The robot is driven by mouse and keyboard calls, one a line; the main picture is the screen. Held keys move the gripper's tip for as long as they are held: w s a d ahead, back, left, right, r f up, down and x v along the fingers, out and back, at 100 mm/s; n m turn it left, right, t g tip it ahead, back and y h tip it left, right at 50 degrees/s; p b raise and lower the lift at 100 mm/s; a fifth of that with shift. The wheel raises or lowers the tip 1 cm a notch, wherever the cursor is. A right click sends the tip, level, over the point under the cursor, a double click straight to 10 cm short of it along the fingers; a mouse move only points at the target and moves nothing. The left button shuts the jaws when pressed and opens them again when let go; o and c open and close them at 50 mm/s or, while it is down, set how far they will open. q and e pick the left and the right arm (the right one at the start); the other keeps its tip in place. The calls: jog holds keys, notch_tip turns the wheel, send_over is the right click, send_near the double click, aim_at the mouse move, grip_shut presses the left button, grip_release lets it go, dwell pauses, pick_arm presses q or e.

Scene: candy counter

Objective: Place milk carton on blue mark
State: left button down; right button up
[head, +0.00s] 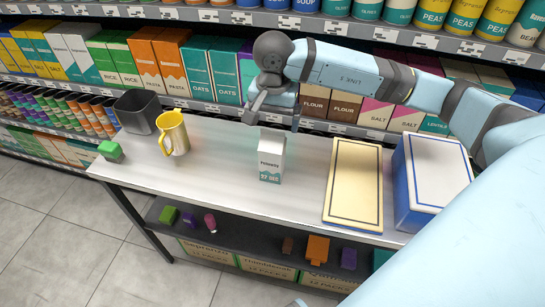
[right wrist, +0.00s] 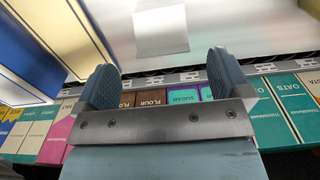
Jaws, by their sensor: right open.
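A white carton (head: 270,158) with a teal printed label stands upright near the middle of the grey counter. It also shows as a pale shape at the top of the right wrist view (right wrist: 160,28). My right gripper (head: 274,117) is open and empty, behind and above the carton, apart from it. In the right wrist view its two fingers (right wrist: 163,75) are spread with nothing between them. A flat cream panel (head: 353,185) with a blue outline lies right of the carton. No separate blue mark is clear. My left gripper is out of view.
A yellow pitcher (head: 176,137), a dark bin (head: 138,112) and a green block (head: 111,151) stand at the counter's left. A blue box (head: 435,175) with a white top stands at the right. Stocked shelves (head: 160,100) run close behind. The counter between pitcher and carton is clear.

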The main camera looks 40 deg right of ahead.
aim_at(272, 138)
jog(key=shift+f, duration=1.25)
notch_tip(272, 138, down, 4)
jog(key=shift+w+f, duration=0.1)
jog(key=shift+w, duration=0.05)
jog(key=c, duration=0.7)
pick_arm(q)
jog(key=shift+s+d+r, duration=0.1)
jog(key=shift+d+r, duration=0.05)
pick_arm(e)
grip_shut()
